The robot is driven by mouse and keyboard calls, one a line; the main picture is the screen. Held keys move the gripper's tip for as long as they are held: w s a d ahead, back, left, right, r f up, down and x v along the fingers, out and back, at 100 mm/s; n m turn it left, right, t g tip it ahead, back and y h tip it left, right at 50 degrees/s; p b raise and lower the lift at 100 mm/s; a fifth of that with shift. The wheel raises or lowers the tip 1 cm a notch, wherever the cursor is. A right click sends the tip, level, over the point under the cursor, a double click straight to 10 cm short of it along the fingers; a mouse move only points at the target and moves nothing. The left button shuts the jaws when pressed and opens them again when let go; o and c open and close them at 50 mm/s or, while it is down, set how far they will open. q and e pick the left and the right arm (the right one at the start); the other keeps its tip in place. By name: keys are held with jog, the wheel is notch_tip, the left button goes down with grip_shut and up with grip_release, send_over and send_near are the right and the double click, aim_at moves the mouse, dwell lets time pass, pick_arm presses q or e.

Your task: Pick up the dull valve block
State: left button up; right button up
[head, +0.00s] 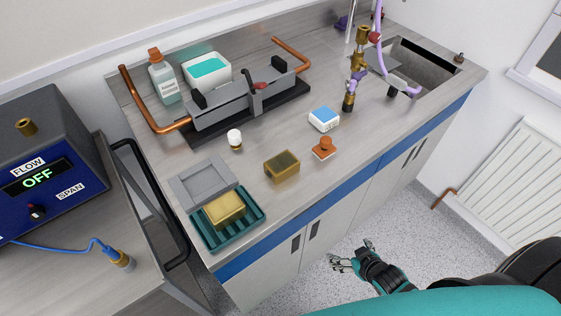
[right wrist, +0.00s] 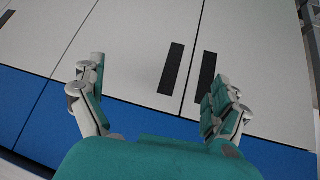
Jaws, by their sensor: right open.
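A dull brass valve block (head: 282,166) with a darker top sits on the steel counter, near its front edge, in the head view. A brighter, yellower block (head: 224,208) rests in a green ribbed tray (head: 252,234) to its left. My right gripper (head: 350,254) is open and empty over the floor, in front of the counter and to the right of the dull block. The right wrist view shows its spread fingers (right wrist: 160,75) facing the cabinet doors (right wrist: 130,60), with no block in sight. My left gripper is not in view.
A grey square tray (head: 204,183) lies behind the green tray. A small white knob (head: 235,139), an orange stopper (head: 323,148) and a blue-and-white box (head: 324,118) stand around the dull block. A clamp fixture with copper pipes (head: 240,100) is behind. A sink (head: 425,68) is at right.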

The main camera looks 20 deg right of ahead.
jog(key=w+a+r+t+y+p, duration=0.1)
jog(key=w+a+r, duration=0.1)
jog(key=r, duration=0.6)
jog(key=w+a+r+t+y, duration=0.1)
jog(key=w+r, duration=0.2)
jog(key=r, duration=0.5)
jog(key=n+t+y+p, duration=0.1)
jog(key=n+t+y, duration=0.1)
jog(key=t, duration=0.1)
send_near(284, 164)
jog(key=x, duration=0.2)
jog(key=p+x, duration=0.2)
jog(key=x, duration=0.1)
jog(key=shift+w+d, duration=0.25)
jog(key=shift+w, duration=0.15)
jog(key=shift+g, duration=0.3)
jog(key=x, duration=0.2)
jog(key=p+x, duration=0.2)
jog(key=x, duration=0.1)
jog(key=shift+w+a+f, duration=0.15)
jog(key=shift+a, duration=0.3)
jog(key=shift+c, duration=0.9)
jog(key=c, duration=1.2)
